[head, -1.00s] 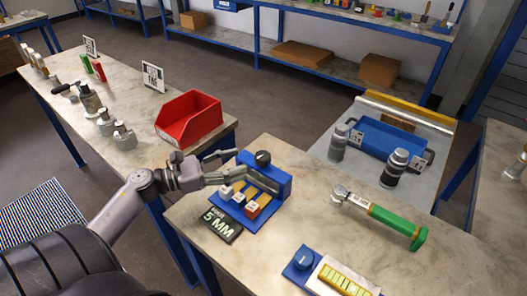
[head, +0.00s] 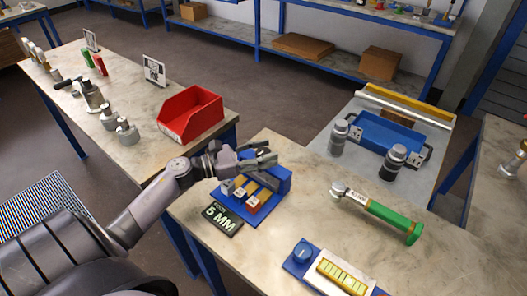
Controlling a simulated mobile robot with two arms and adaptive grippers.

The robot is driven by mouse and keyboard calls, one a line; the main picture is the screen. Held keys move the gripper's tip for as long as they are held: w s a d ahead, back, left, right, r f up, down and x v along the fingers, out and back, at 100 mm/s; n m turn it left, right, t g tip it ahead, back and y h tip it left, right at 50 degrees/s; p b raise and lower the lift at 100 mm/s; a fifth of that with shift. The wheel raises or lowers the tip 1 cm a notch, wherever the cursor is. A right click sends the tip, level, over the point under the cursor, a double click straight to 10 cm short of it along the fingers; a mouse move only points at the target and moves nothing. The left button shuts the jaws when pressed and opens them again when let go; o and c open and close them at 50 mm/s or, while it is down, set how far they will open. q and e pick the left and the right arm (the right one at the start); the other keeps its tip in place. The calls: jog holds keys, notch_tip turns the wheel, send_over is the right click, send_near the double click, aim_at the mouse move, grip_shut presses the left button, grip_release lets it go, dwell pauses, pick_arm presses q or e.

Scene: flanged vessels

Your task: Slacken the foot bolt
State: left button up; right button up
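My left gripper (head: 266,154) is over the top of a blue block rack (head: 281,182) on the near bench. The rack holds yellow strips with small white and red end blocks (head: 253,206). A black plate reading "5 MM" (head: 222,219) lies in front of it. The dark knob on top of the rack is mostly hidden by the fingers. I cannot make out the foot bolt. My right gripper is not in view.
A red bin (head: 190,116) and several metal fittings (head: 127,132) stand on the left bench. Two flanged vessels (head: 338,137) stand by a blue tray (head: 378,132) behind.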

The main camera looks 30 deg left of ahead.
pick_arm(q)
jog(key=c, duration=0.9)
jog(key=shift+n+t+y, duration=0.8)
jog(key=shift+n+y, duration=0.2)
jog(key=shift+y, duration=0.4)
jog(key=o, duration=0.9)
jog(key=shift+o, duration=1.3)
jog(key=shift+s, duration=0.1)
jog(key=v, duration=1.2)
